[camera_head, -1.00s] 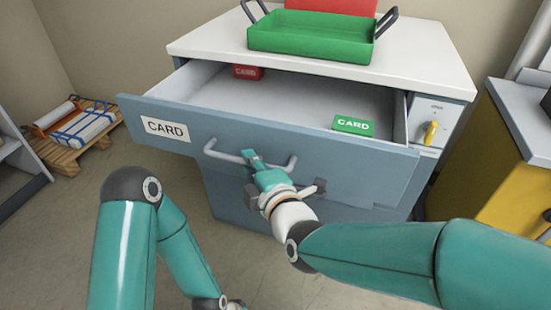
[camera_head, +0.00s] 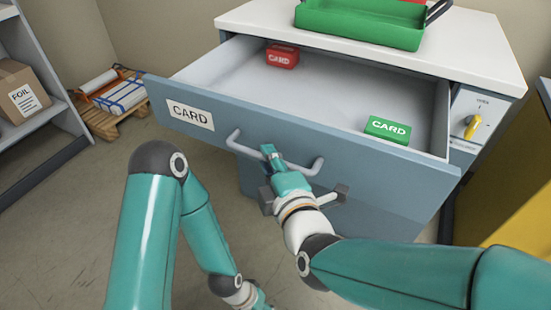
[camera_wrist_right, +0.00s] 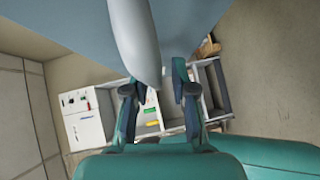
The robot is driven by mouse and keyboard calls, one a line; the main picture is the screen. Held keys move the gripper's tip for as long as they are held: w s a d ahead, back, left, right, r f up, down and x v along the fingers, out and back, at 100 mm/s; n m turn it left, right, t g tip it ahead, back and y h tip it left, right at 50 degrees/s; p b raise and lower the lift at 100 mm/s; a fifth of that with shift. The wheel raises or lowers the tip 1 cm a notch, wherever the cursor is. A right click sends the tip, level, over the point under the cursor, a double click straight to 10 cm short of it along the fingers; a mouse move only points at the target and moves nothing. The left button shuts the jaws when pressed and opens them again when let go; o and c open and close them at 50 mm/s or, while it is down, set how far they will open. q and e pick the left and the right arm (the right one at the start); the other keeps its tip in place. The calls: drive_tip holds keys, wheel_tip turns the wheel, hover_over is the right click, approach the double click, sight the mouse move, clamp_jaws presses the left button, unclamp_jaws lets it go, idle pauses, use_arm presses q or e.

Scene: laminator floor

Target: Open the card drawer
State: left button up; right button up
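The card drawer (camera_head: 375,181), blue-grey with a CARD label (camera_head: 190,115), stands well pulled out of its cabinet. Its grey bar handle (camera_head: 236,143) is on the front. My right gripper (camera_head: 274,160) is at the middle of this handle. In the right wrist view the gripper's fingers (camera_wrist_right: 154,88) are apart, with the handle bar (camera_wrist_right: 136,35) reaching toward the gap between them; firm contact does not show. My left gripper (camera_head: 256,301) is low at the bottom edge, partly cut off, away from the drawer.
A red card box (camera_head: 282,56) and a green card box (camera_head: 388,130) lie in the drawer. A green tray (camera_head: 360,25) sits on the white cabinet top. A yellow knob (camera_head: 472,126) is at right. A shelf with a FOIL box (camera_head: 22,95) and a pallet (camera_head: 112,118) stand left.

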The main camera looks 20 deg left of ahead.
drive_tip(key=shift+o, duration=0.6)
drive_tip(key=shift+w+d+r, duration=0.1)
drive_tip(key=shift+d, duration=0.05)
drive_tip(key=shift+d, duration=0.1)
drive_tip(key=v, duration=0.7)
drive_tip(key=shift+s, duration=0.25)
